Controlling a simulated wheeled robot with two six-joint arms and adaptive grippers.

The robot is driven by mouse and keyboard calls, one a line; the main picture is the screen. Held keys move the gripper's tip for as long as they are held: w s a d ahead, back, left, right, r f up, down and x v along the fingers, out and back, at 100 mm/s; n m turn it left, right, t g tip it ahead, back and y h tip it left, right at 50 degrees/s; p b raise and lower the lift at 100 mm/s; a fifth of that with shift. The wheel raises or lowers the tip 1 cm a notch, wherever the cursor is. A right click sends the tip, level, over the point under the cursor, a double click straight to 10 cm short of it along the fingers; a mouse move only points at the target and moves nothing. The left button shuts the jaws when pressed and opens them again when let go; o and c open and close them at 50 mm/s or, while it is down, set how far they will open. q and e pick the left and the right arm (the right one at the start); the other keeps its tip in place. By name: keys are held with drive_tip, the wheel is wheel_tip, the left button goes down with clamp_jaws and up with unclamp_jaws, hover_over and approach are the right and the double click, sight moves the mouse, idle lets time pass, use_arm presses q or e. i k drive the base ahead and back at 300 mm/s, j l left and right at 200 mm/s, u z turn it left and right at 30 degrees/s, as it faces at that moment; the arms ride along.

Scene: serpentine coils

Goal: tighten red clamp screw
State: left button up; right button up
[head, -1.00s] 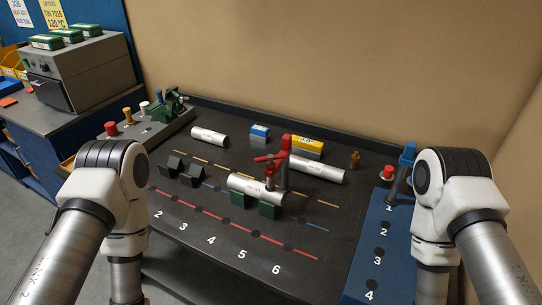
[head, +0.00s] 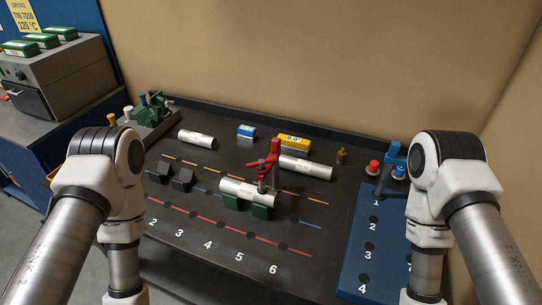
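A red clamp (head: 274,152) stands upright on the dark bench, just behind a silver cylinder (head: 250,193). Its red arm and screw (head: 262,167) reach over the cylinder. The cylinder lies on two green V-blocks (head: 262,211). I cannot tell whether the screw tip touches the cylinder. My left and right arms come in at the two sides with their forearms pointing down. Both grippers are outside the view.
Two more silver cylinders (head: 197,138) (head: 305,168) lie behind. Black V-blocks (head: 183,180) stand left. A blue clamp (head: 390,160) and red-topped knob (head: 374,166) stand at the blue mat (head: 352,270). The numbered front strip is clear.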

sight(261, 164)
drive_tip(key=j+z, duration=0.4)
drive_tip(key=j, duration=0.35)
drive_tip(key=j+z, duration=0.4)
drive_tip(key=j, duration=0.35)
drive_tip(key=k+j+z, duration=0.45)
drive_tip(key=i+l, duration=0.05)
drive_tip(key=i, duration=0.05)
